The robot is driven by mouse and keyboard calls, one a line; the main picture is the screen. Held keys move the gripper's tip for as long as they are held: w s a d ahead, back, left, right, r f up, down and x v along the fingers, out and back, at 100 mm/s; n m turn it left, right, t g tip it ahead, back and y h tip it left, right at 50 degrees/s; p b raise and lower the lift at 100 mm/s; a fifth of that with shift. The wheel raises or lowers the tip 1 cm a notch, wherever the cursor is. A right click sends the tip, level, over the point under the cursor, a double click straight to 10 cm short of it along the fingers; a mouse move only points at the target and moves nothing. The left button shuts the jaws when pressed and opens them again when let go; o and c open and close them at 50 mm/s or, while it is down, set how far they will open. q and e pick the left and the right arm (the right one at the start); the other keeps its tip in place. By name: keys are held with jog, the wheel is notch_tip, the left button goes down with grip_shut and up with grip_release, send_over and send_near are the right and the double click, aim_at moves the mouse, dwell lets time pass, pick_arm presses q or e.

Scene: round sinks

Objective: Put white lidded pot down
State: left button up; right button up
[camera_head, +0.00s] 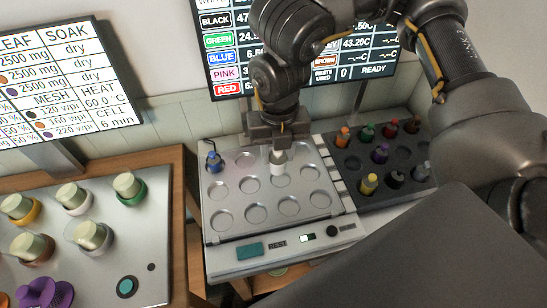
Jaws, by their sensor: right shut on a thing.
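The white lidded pot (278,166) is upright over the silver tray of round wells (237,231), by the third well from the left in the back row. I cannot tell whether its base rests in the well or hangs just above it. My right gripper (279,147) comes down from above and is shut on the pot's top, hiding the lid. My left gripper is not in view.
A blue pot (214,164) stands in the tray's back left well; the other visible wells are empty. A dark rack (345,181) with several coloured pots adjoins the tray on the right. Several pale-lidded cups (128,188) stand on a metal plate at left. Screens stand behind.

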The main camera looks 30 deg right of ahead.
jog(key=shift+m, duration=0.4)
jog(key=shift+w+f, duration=0.1)
jog(key=shift+w, duration=0.15)
jog(key=w+d+f+p, duration=0.1)
jog(key=w+f, duration=0.2)
jog(key=w, duration=0.1)
jog(key=w+d+f+p, duration=0.1)
jog(key=w+d+f, duration=0.1)
jog(key=w+f, duration=0.1)
jog(key=w+d+f+p, duration=0.1)
jog(key=w+d+f, duration=0.1)
jog(key=w+f, duration=0.1)
jog(key=shift+w+d, duration=0.2)
jog(key=shift+w, duration=0.65)
jog(key=shift+w+d+f, duration=0.1)
jog(key=shift+w+f, duration=0.05)
jog(key=shift+f, duration=0.15)
notch_tip(320, 180, down, 3)
jog(key=shift+w+r+p, duration=0.1)
jog(key=shift+p, duration=0.75)
jog(key=shift+d+f, duration=0.1)
jog(key=shift+f, duration=0.15)
jog(key=shift+f, duration=0.1)
